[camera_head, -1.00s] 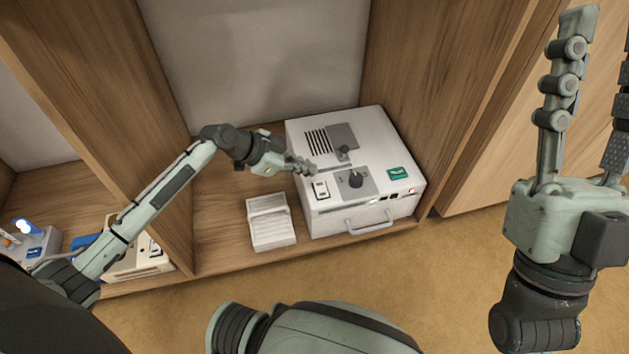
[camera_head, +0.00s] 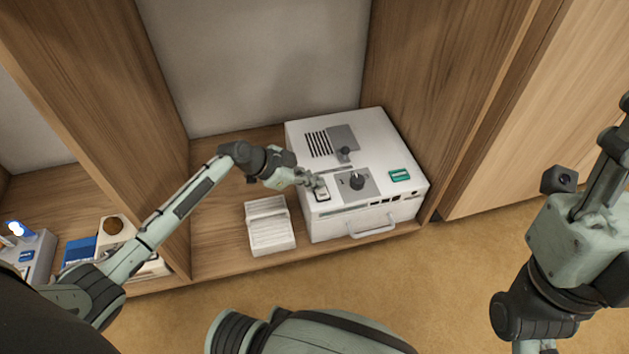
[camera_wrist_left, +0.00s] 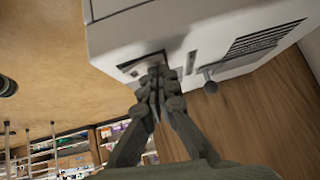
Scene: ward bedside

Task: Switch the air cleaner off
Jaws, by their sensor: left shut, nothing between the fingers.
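The air cleaner (camera_head: 350,120) is a white box on the wooden shelf, with a slotted vent, a black knob (camera_head: 357,181), a green label and a front handle. A rocker switch (camera_head: 322,196) sits at its front left top corner; its plate also shows in the left wrist view (camera_wrist_left: 136,68). My left gripper (camera_head: 318,184) is shut and empty, its fingertips at the switch and partly covering it. Contact is hard to tell. The small windows along the front edge look dark. My right gripper (camera_head: 592,150) is at the right edge, fingers apart and partly cut off.
A white ribbed block (camera_head: 268,226) stands just left of the air cleaner. Wooden partitions (camera_head: 440,90) rise on both sides of this bay. Other devices (camera_head: 35,250) stand in the left bay, near my left arm. The floor in front is clear.

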